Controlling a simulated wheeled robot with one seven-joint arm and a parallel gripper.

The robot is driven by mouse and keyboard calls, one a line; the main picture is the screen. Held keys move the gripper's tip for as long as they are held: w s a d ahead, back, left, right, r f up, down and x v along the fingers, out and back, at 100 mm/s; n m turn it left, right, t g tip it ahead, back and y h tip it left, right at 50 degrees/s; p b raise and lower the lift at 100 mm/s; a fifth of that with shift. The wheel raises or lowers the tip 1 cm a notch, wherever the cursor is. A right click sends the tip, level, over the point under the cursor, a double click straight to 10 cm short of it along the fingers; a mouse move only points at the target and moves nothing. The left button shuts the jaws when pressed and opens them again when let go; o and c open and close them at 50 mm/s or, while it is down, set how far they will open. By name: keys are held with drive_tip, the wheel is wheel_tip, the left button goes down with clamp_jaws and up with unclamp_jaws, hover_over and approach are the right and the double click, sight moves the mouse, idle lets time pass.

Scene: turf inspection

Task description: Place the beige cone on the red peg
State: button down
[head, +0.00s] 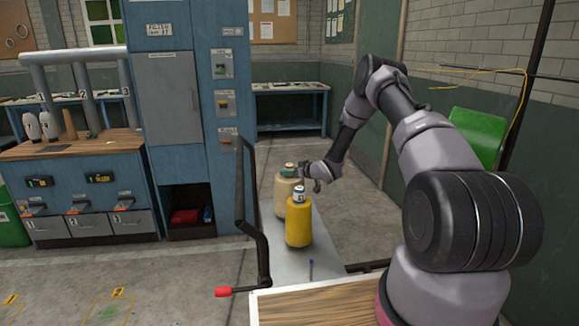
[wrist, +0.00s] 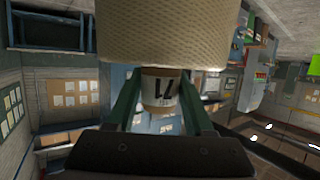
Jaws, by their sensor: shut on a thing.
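The beige cone (head: 283,192) stands upright behind the yellow cone on the grey strip in the head view. Its wide ribbed body (wrist: 160,35) fills the top of the wrist view. My gripper (head: 290,172) is shut on its narrow labelled end, between two green fingers that also show in the wrist view (wrist: 158,88). The cone's lower part is partly hidden by the yellow cone, so I cannot tell whether it touches the strip. I cannot make out a red peg in either view.
The yellow cone (head: 298,226) stands close in front of the beige one. A black bent lever with a red knob (head: 222,292) is at left. A blue cabinet (head: 215,55) stands behind it.

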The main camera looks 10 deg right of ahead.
drive_tip(key=shift+w+r, duration=0.1)
drive_tip(key=shift+c, duration=1.4)
unclamp_jaws()
drive_tip(key=shift+f, duration=0.2)
